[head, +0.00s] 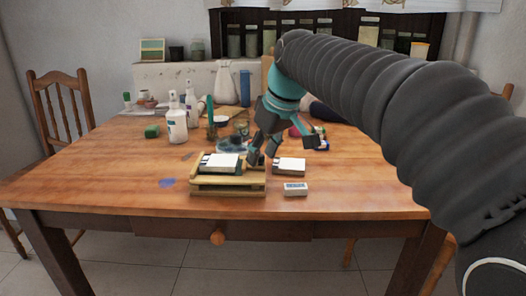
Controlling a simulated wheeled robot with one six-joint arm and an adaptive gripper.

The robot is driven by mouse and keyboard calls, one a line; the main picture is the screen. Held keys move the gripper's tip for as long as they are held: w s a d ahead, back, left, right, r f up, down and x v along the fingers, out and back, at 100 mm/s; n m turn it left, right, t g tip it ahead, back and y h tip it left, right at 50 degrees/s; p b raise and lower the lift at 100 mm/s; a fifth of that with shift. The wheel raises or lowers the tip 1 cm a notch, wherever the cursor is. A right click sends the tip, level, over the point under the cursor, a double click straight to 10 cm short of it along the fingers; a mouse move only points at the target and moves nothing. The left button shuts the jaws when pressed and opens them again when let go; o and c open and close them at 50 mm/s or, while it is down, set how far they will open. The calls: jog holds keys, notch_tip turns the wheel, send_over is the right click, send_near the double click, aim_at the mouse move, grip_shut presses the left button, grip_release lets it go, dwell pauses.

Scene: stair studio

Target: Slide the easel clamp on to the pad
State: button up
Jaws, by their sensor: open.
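A small wooden table easel (228,189) stands near the front edge of the table. A white-topped pad (221,161) lies on it, toward its left part. I cannot clearly make out the easel clamp; a small dark part at the easel's right end is partly hidden by my gripper. My gripper (283,151) is open and points down above and behind the easel's right end. One finger is close to that end, and the other is farther right. I cannot tell whether the near finger touches the easel. Nothing shows between the fingers.
A second white-topped block (290,165) lies right of the easel, with a small white box (296,188) in front of it. The table's front left and right are mostly clear.

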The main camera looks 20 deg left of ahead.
grip_shut()
jog(key=shift+s+a+r+p, duration=0.15)
jog(key=shift+a+r+p, duration=0.05)
jog(key=shift+a+p, duration=0.4)
jog(key=shift+s+a, duration=0.1)
jog(key=shift+a, duration=0.25)
grip_release()
jog(key=shift+a+f, duration=0.15)
jog(key=shift+d, duration=0.2)
